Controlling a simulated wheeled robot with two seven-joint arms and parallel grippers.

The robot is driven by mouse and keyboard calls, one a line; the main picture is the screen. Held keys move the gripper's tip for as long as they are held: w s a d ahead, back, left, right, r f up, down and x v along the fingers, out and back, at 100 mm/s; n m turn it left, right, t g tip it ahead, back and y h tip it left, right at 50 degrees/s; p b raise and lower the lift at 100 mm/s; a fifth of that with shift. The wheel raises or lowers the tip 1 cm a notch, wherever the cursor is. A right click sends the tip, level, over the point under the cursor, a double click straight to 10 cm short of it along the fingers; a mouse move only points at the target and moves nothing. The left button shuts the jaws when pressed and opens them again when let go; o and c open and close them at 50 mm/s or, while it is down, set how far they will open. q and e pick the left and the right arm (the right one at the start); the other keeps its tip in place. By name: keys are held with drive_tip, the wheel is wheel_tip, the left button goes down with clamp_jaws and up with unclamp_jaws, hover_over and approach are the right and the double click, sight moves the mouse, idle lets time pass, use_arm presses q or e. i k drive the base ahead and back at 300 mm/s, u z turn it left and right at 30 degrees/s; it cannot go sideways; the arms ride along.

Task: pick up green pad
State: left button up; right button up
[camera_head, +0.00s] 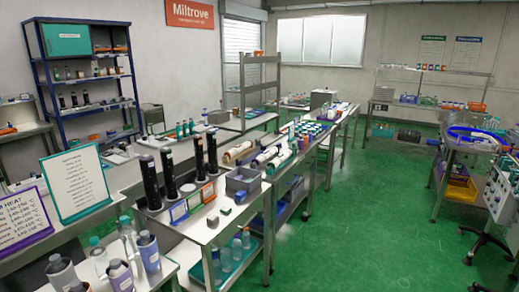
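Neither of my grippers shows in the head view.
Tall black cylinders (151,182) and coloured cards (179,212) stand left of the block. Bottles (148,252) crowd the front left, near a green-framed sign (76,182). Green floor (350,220) is open to the right.

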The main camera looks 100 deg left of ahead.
sight(296, 148)
drive_tip(key=u, duration=2.2)
drive_tip(key=i, duration=0.75)
drive_tip(key=u, duration=0.55)
drive_tip(key=i, duration=2.05)
drive_tip(key=u, duration=0.45)
drive_tip(key=i, duration=1.65)
drive_tip(key=u, duration=0.05)
